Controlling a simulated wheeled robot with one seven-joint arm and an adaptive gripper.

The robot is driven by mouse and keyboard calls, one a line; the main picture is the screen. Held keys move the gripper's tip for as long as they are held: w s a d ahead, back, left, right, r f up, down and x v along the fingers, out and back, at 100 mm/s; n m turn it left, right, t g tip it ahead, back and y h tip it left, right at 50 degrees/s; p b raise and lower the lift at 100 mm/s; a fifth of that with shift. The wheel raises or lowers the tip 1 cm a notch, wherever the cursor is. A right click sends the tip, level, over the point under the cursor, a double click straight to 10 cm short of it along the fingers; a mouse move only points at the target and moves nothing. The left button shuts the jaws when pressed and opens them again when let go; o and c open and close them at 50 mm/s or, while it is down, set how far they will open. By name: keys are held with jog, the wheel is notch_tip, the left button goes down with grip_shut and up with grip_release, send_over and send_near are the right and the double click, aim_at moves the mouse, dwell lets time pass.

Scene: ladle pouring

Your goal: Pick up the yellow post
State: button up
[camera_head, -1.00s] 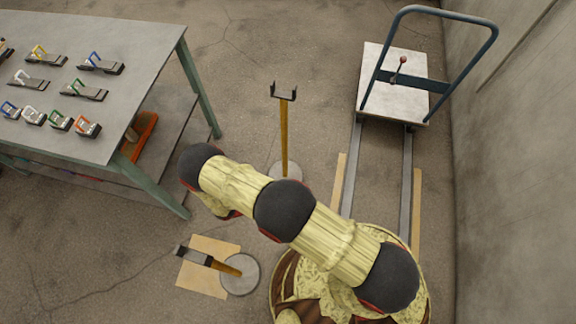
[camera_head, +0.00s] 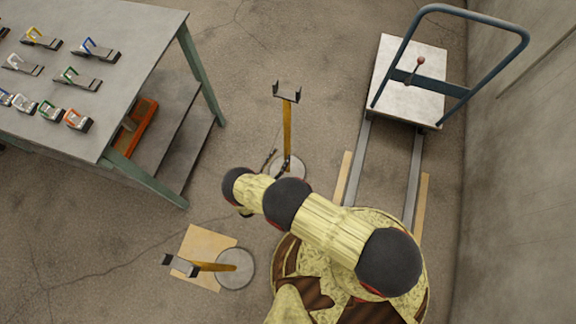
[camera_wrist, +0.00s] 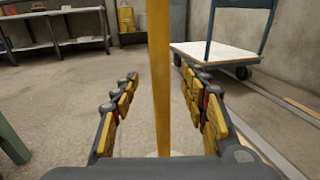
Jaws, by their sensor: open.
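A yellow post (camera_head: 287,125) stands upright on a round grey base (camera_head: 292,166), with a dark forked top (camera_head: 287,91). In the wrist view the post (camera_wrist: 158,40) rises between the fingers of my gripper (camera_wrist: 160,74). A second yellow post (camera_head: 215,267) with a forked top and round base stands at lower left over a tan board.
A green-legged table (camera_head: 125,60) with several coloured padlock-like pieces stands at left, an orange item (camera_head: 142,122) on its lower shelf. A trolley (camera_head: 410,95) with a blue handle sits on rails (camera_head: 357,165) at right, near a wall. The floor between is clear.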

aim_at(285, 149)
jog(key=b+x, duration=0.2)
jog(key=x, duration=0.4)
jog(key=shift+w+d+f, duration=0.15)
jog(key=shift+w+d, duration=0.05)
jog(key=shift+c, duration=0.8)
grip_shut()
jog(key=shift+w+a, duration=0.1)
dwell(0.4)
